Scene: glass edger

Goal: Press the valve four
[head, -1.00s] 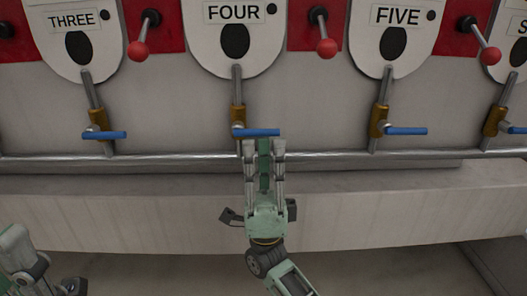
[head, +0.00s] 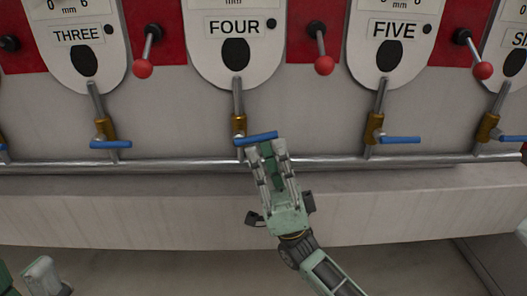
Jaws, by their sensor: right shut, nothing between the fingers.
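The valve under the FOUR plate (head: 233,30) has a brass body (head: 239,124) on a vertical pipe and a blue handle (head: 257,138). The handle tilts slightly, its right end higher. My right gripper (head: 266,148) is shut and empty, its fingertips at the handle from below and to the right of the brass body. The fingertips look close to or touching the handle; I cannot tell which. My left gripper (head: 42,278) is only partly in view at the bottom left, and its finger state is unclear.
Valve three (head: 110,144) and valve five (head: 400,140) have level blue handles on either side. Red-knobbed levers (head: 324,65) stick out between the plates. A horizontal metal pipe (head: 150,164) runs under the valves, above a pale ledge (head: 130,215).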

